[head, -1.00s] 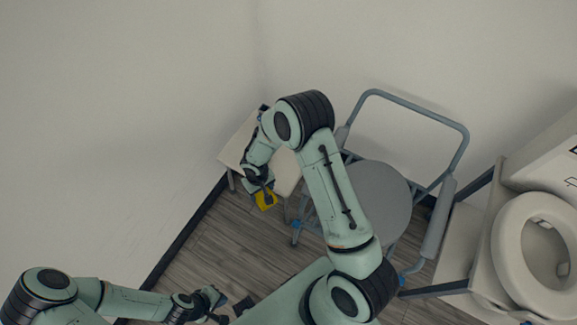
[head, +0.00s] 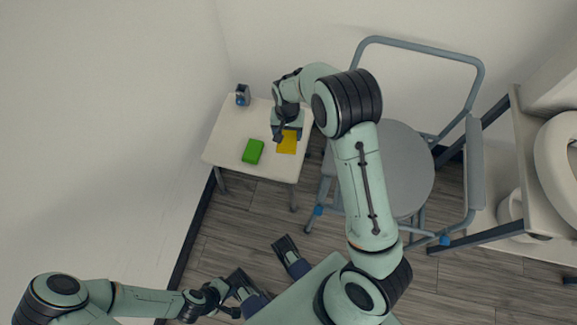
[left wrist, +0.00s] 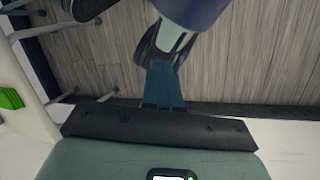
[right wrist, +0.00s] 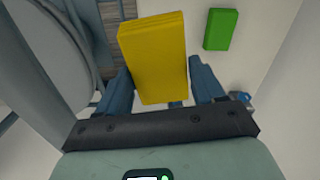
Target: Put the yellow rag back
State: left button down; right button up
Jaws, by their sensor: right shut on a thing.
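The yellow rag (head: 287,145) is a folded rectangle over the small white table (head: 225,130) in the head view. It also shows large between the fingers in the right wrist view (right wrist: 153,55). My right gripper (head: 285,130) is shut on the rag. I cannot tell whether the rag touches the tabletop. A green folded cloth or block (head: 253,151) lies on the table, left of the rag; it also shows in the right wrist view (right wrist: 221,29). My left gripper (head: 222,298) is low, away from the table; its fingers (left wrist: 163,82) look shut and empty.
A small blue-grey item (head: 242,95) stands at the table's back left corner. A grey commode-like chair (head: 415,180) stands close to the table's right, behind my right arm. A toilet (head: 560,150) is further right. Walls border the table.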

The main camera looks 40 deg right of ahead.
jog(key=shift+w+d+f+m+b, duration=0.1)
jog(key=shift+w+d+m+b, duration=0.2)
jog(key=shift+d+m+b, duration=0.45)
jog(key=shift+d+f, duration=0.1)
notch_tip(320, 180, down, 19)
jog(key=b, duration=0.5)
jog(key=shift+w+f, duration=0.1)
pick_arm(q)
jog(key=w+a+f+t+y, duration=0.1)
jog(key=w+a+f+t, duration=0.1)
jog(key=w+f, duration=0.5)
jog(key=shift+w+a+f+n+t, duration=0.3)
jog(key=shift+w+a+f, duration=0.05)
jog(key=shift+a+f, duration=0.45)
pick_arm(e)
jog(key=shift+f, duration=0.1)
jog(key=shift+f, duration=0.15)
jog(key=o, duration=1)
pick_arm(q)
jog(key=shift+w+f, duration=0.1)
jog(key=shift+f, duration=0.05)
